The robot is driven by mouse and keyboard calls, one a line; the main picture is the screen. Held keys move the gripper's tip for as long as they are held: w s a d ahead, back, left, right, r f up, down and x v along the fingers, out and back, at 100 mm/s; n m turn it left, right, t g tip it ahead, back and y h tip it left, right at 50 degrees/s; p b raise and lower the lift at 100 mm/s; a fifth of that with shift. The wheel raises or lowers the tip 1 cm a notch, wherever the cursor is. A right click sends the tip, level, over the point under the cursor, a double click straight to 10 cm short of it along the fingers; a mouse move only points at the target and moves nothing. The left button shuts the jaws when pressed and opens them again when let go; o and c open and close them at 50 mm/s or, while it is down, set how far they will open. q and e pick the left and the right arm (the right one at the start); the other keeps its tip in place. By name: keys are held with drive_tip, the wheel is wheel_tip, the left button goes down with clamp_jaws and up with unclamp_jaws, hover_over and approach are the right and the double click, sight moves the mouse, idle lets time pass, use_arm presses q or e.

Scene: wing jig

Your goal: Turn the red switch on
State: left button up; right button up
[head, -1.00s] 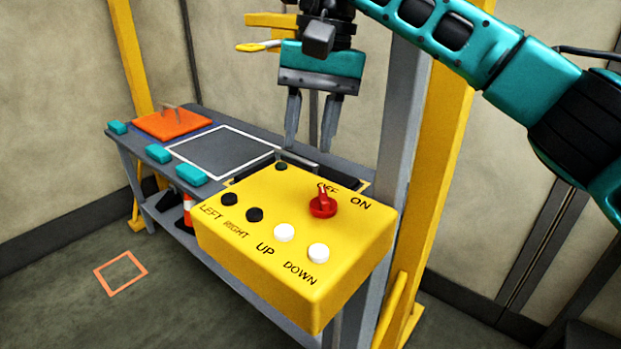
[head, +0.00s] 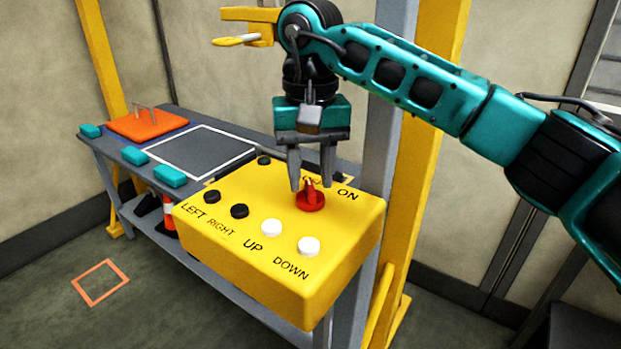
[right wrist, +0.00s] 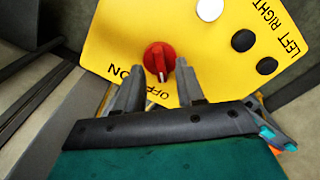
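The red switch (head: 310,197) is a round knob with a raised grip on top of the yellow control box (head: 270,292). Its grip points toward the OFF label, which my gripper partly covers in the head view; the ON label is to its right. My right gripper (head: 311,187) is open, pointing down, with its fingertips at the back of the knob. In the right wrist view the red switch (right wrist: 159,58) lies just beyond and between the two open fingertips (right wrist: 156,75). I cannot tell whether they touch it. My left gripper is not in view.
Black buttons (head: 239,211) marked LEFT and RIGHT and white buttons (head: 309,246) marked UP and DOWN sit near the switch. A grey table (head: 185,190) with an orange block (head: 150,125) and teal blocks stands behind. A yellow post (head: 420,150) rises at right.

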drive_tip(key=shift+f, duration=0.65)
clamp_jaws()
